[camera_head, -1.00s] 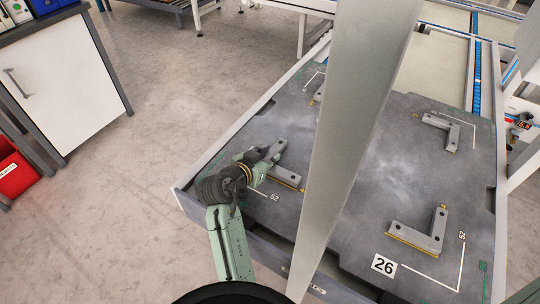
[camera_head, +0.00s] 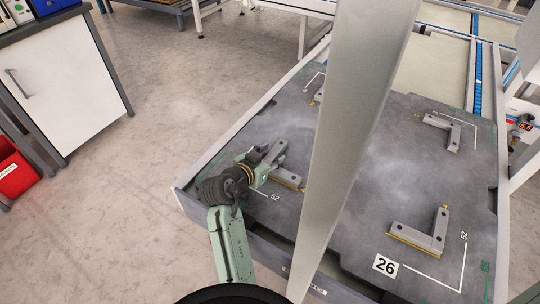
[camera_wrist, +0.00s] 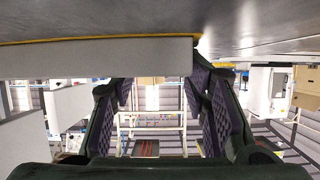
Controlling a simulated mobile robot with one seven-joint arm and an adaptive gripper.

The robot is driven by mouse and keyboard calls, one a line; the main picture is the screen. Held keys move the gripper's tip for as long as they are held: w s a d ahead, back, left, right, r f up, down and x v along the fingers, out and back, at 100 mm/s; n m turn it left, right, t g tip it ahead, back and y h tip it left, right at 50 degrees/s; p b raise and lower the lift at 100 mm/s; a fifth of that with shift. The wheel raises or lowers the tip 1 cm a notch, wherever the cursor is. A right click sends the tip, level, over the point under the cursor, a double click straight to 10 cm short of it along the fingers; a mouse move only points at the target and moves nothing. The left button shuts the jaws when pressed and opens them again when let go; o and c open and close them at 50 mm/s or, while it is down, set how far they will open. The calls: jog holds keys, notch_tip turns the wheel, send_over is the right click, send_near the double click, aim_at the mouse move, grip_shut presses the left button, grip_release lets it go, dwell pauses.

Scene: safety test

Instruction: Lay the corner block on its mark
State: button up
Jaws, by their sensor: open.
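A grey L-shaped corner block (camera_head: 287,177) with a yellow lower edge lies on the dark plate at the near left. A white corner line marked 52 (camera_head: 274,197) runs beside it. My gripper (camera_head: 262,172) is low at this block's left end. In the wrist view my gripper (camera_wrist: 165,95) shows two padded fingers spread apart. A plain grey block side (camera_wrist: 95,58) crosses the upper left there, overlapping the left finger. No grip on it is visible; whether they touch I cannot tell. The head view hides the fingertips' contact.
Similar blocks lie at the near right (camera_head: 425,238), far right (camera_head: 441,128) and far left (camera_head: 318,97), each by white lines. A pale upright post (camera_head: 350,130) hides the middle of the dark plate (camera_head: 400,170). A 26 label (camera_head: 385,265) is at the near edge.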

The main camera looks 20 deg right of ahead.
jog(key=shift+a+f, duration=0.25)
jog(key=shift+f, duration=0.4)
jog(key=shift+r+p, duration=0.4)
jog(key=shift+p, duration=0.05)
jog(key=shift+s+a+r, duration=0.1)
jog(key=shift+a, duration=0.25)
jog(key=b+v, duration=0.1)
jog(key=v, duration=0.4)
jog(key=r+v, duration=0.1)
jog(key=v, duration=0.5)
jog(key=shift+s+r+b, duration=0.1)
jog(key=shift+r+b, duration=0.05)
jog(key=shift+b, duration=0.2)
jog(key=shift+d, duration=0.1)
